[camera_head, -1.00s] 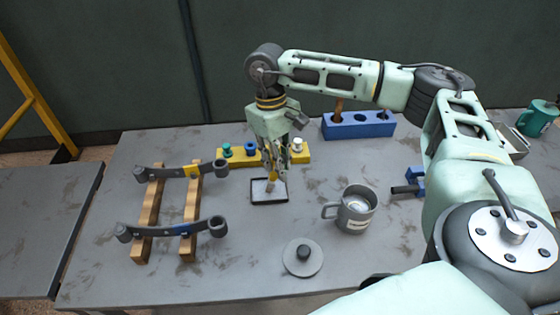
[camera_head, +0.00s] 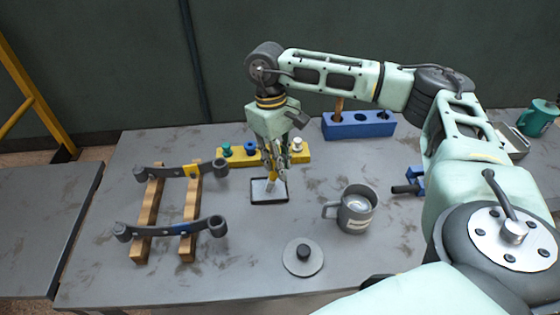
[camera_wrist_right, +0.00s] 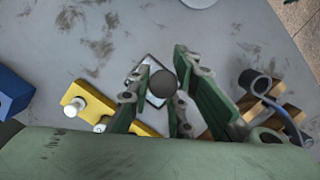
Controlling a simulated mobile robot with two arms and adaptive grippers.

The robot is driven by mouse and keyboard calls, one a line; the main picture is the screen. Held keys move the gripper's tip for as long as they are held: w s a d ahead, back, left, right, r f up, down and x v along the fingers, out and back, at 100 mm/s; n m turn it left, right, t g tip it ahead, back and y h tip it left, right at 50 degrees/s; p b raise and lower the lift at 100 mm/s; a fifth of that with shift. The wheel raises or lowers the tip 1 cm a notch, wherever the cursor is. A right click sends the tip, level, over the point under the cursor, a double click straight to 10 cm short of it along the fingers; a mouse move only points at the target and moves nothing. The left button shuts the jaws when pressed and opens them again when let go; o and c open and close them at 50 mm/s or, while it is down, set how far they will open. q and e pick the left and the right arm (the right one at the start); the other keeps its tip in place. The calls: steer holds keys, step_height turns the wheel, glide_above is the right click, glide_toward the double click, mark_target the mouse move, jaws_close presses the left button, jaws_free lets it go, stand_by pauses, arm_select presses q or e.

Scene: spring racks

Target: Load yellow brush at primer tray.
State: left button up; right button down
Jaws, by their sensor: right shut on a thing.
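My right gripper (camera_head: 273,158) is shut on the yellow brush (camera_head: 271,174) and holds it roughly upright, tip down. The brush tip is over or in the small dark-rimmed primer tray (camera_head: 260,197) in the middle of the table; I cannot tell whether it touches the tray floor. In the right wrist view the gripper fingers (camera_wrist_right: 155,103) sit on both sides of the dark round brush end (camera_wrist_right: 162,83), and they partly hide the tray. My left gripper is out of view.
A yellow block (camera_head: 236,160) with colored pegs stands just behind the tray. A grey mug (camera_head: 357,213) and a round grey lid (camera_head: 303,262) are to the right and front. Wooden rails with curved springs (camera_head: 170,229) stand at left. A blue holder (camera_head: 345,130) is at the back.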

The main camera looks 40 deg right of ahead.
stand_by(0.6)
steer(key=shift+r+p, duration=1.85)
steer(key=shift+r, duration=1.65)
